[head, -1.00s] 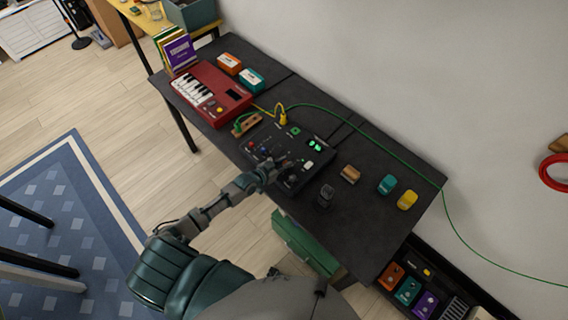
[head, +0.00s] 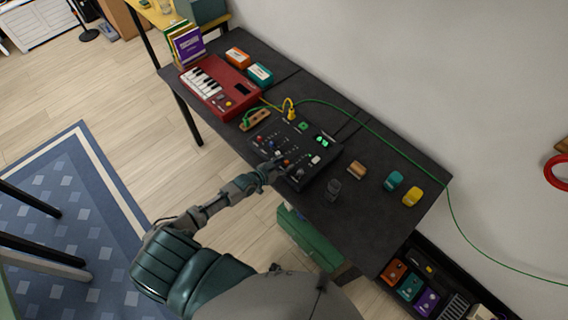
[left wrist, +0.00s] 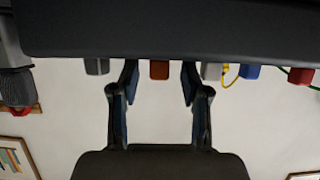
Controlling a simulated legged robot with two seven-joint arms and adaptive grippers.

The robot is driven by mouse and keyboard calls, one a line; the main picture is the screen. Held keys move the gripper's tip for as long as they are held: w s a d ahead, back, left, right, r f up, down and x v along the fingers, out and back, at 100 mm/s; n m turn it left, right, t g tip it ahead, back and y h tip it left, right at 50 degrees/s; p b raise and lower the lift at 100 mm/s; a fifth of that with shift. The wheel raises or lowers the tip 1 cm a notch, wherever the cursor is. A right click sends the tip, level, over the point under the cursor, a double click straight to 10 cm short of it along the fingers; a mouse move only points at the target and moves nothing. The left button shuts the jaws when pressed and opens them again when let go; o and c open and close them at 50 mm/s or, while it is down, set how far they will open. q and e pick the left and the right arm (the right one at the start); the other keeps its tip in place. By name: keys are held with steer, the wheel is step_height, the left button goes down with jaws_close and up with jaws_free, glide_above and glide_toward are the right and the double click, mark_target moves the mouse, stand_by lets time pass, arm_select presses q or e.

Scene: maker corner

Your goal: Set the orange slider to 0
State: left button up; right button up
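The dark mixer panel (head: 318,171) lies on the black table. My left gripper (head: 276,165) is at the panel's front edge, beside the slider. The slider's scale marks are too small to read. My right gripper is in neither view.
Grey, white, blue and red caps (left wrist: 300,75) stand close by on the panel. A dark upright object (head: 333,188) stands right of the panel. A red keyboard (head: 215,90) lies to the left. Green and yellow cables run behind. The table's right front is mostly clear.

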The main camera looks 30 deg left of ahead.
arm_select(q)
steer(key=v, duration=1.2)
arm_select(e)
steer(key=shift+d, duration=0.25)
arm_select(q)
steer(key=shift+f, duration=0.1)
